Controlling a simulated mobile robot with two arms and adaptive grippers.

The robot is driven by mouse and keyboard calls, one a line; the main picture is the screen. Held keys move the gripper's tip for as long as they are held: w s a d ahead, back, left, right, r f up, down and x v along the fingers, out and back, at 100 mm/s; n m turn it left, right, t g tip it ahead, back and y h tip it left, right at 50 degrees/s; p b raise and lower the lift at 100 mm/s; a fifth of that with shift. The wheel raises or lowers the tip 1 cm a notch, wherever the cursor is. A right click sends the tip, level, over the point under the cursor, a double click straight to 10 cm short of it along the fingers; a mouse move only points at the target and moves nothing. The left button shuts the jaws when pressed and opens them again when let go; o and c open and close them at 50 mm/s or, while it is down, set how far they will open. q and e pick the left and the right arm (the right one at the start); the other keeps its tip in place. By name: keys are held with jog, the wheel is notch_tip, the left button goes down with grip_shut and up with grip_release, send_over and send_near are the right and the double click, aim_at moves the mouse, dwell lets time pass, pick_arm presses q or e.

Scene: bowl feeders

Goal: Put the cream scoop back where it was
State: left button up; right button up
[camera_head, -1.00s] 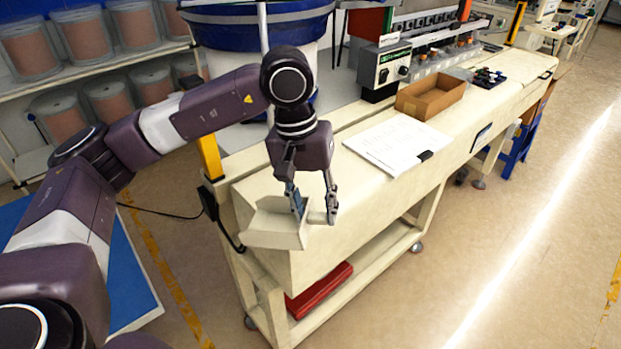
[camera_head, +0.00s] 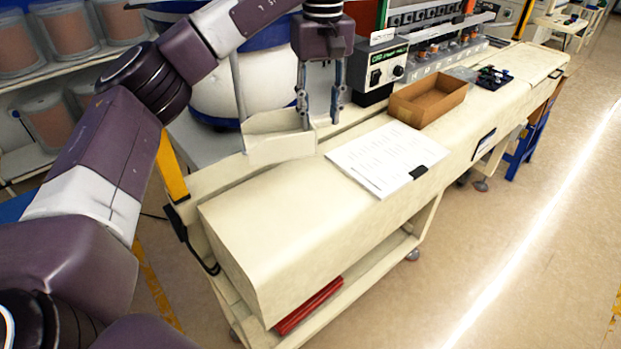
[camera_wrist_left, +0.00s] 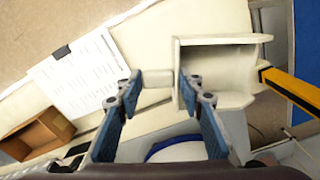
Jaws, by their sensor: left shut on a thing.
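The cream scoop (camera_head: 280,148) is at the far left part of the bench, in front of the white and blue bowl feeder (camera_head: 213,95). My left gripper (camera_head: 320,118) points down and is shut on the scoop's short handle. In the left wrist view the handle (camera_wrist_left: 157,86) lies between the two fingers, and the open tray of the scoop (camera_wrist_left: 215,62) extends to the right. I cannot tell whether the scoop's underside touches a surface. My right gripper is not in view.
The cream bench (camera_head: 270,215) is clear at its near end. Printed sheets (camera_head: 375,155) lie right of the gripper, with a cardboard box (camera_head: 430,103) beyond. A grey control box (camera_head: 385,72) stands close behind. A yellow post (camera_head: 172,170) rises at the bench's left.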

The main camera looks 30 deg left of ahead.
aim_at(319, 127)
pick_arm(q)
jog(key=f, duration=0.5)
jog(key=shift+s, duration=0.2)
jog(key=f+p, duration=0.1)
jog(key=f, duration=0.6)
jog(key=f+p, duration=0.1)
jog(key=f, duration=0.2)
jog(key=shift+w+f+p, duration=0.25)
jog(key=shift+p, duration=0.1)
jog(key=shift+f, duration=0.3)
jog(key=o, duration=1.1)
jog(key=shift+o, duration=0.5)
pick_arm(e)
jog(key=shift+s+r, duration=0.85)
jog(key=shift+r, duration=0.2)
